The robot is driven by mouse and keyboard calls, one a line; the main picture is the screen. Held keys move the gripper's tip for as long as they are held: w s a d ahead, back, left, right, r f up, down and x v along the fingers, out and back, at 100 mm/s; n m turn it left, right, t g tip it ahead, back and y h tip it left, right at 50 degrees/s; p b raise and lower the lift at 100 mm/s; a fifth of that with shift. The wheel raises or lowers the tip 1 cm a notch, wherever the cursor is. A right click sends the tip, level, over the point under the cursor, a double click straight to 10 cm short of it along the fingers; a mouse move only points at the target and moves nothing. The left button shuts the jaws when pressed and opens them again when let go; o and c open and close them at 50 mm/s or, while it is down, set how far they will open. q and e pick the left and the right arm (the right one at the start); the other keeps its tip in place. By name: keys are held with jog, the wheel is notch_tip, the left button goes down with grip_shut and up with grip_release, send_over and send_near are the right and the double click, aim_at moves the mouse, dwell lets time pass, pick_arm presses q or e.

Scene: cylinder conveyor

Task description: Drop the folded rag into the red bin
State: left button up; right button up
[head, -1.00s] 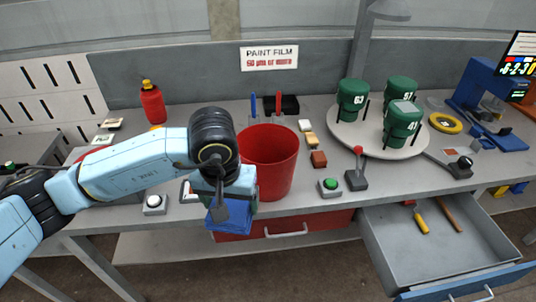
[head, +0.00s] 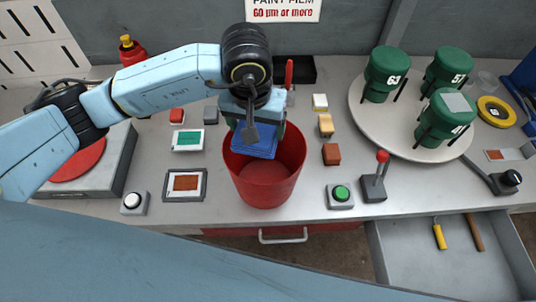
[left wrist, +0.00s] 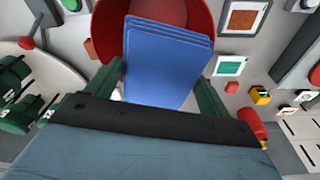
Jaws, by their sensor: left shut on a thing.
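The folded rag is a blue layered pad (head: 254,144), held at the mouth of the red bin (head: 265,190) in the head view. My left gripper (head: 254,125) is shut on the rag, which hangs below its fingers over the bin's opening. In the left wrist view the rag (left wrist: 167,62) sits between the two green fingers (left wrist: 150,92), with the red bin (left wrist: 112,22) behind it. The bin stands upright on the workbench, and its visible inside is red and looks empty. My right gripper is not in view.
Coloured blocks (head: 331,154), a green button (head: 341,194) and a red-knobbed lever (head: 376,180) stand right of the bin. A turntable (head: 362,112) carries green canisters (head: 386,72). Framed cards (head: 185,185) and a white button (head: 133,201) lie left. An open drawer (head: 400,258) is at front right.

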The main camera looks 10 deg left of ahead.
pick_arm(q)
jog(key=f, duration=0.1)
jog(key=f+b, duration=0.1)
jog(key=f, duration=0.2)
jog(key=shift+s, duration=0.3)
jog(key=shift+f, duration=0.4)
jog(key=shift+w+f+b, duration=0.1)
jog(key=shift+f+b, duration=0.25)
jog(key=shift+f, duration=0.05)
jog(key=o, duration=0.7)
jog(key=shift+o, duration=1.2)
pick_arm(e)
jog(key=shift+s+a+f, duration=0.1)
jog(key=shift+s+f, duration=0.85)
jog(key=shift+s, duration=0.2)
pick_arm(q)
jog(key=shift+r, duration=0.1)
jog(key=r, duration=0.4)
jog(key=s+r+b, duration=0.1)
jog(key=r, duration=0.3)
jog(key=s+r, duration=0.1)
jog(key=r, duration=0.4)
jog(key=shift+b, duration=0.35)
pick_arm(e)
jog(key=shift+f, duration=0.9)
